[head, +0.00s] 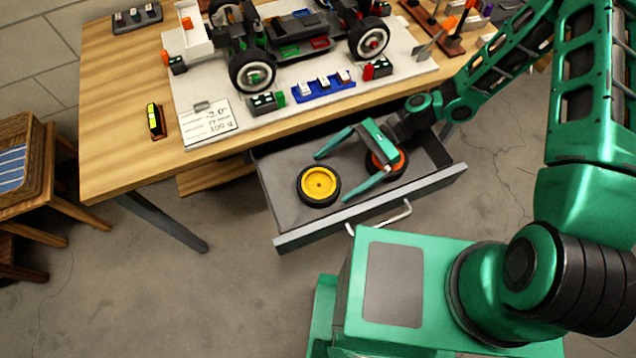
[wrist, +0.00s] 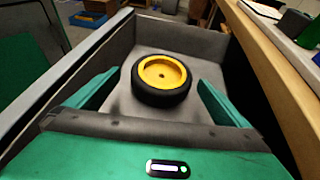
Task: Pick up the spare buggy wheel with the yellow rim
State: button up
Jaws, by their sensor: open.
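The spare wheel with the yellow rim (head: 319,185) is a black tyre lying flat in the left part of the open drawer (head: 366,216). In the wrist view the yellow-rimmed wheel (wrist: 161,78) sits ahead of my gripper, roughly centred between its fingers. My gripper (head: 331,175) is open and empty, its green fingers spread and pointing left toward the wheel. In the wrist view my gripper (wrist: 155,93) has one finger on each side of the wheel's near part. I cannot tell whether a finger touches the tyre.
A wheel with an orange rim (head: 384,163) lies in the drawer, partly hidden under my gripper. The drawer walls surround both wheels. The wooden table (head: 125,120) overhangs behind, carrying a buggy chassis (head: 290,45) and loose parts. A wooden stool (head: 30,175) stands at the left.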

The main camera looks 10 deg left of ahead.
aim_at(314, 187)
jog(key=shift+x, duration=3.05)
jog(key=shift+w+f, duration=0.15)
jog(key=shift+w, duration=0.05)
jog(key=c, duration=0.9)
